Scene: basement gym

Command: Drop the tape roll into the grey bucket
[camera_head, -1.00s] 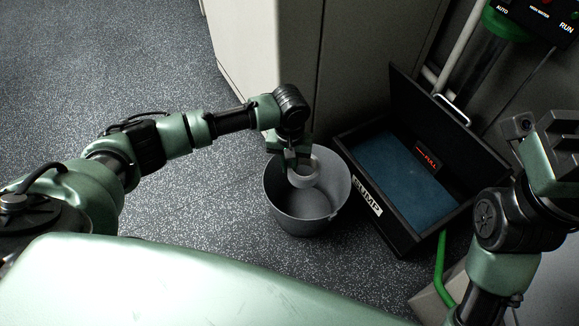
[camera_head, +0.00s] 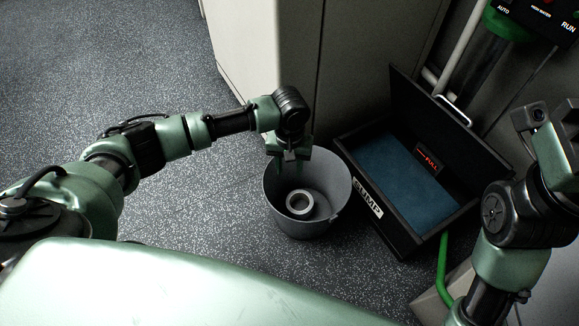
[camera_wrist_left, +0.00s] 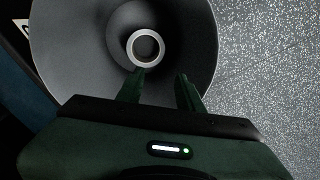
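The grey bucket (camera_head: 336,209) stands on the floor in the middle of the head view. The tape roll (camera_head: 300,203), a pale ring, lies inside it on the bottom. In the left wrist view the tape roll (camera_wrist_left: 132,55) also lies inside the bucket (camera_wrist_left: 70,50), beyond the fingertips. My left gripper (camera_head: 290,160) is above the bucket's far rim. Its two fingers (camera_wrist_left: 162,76) are apart and empty in the left wrist view. My right wrist shows at the right edge of the head view, but its fingertips cannot be made out.
An open black box marked SUMP (camera_head: 368,197) with a blue inside stands right of the bucket. A beige cabinet (camera_head: 255,45) is behind. A green hose (camera_head: 441,265) runs at the lower right. Speckled floor (camera_head: 190,190) is clear to the left.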

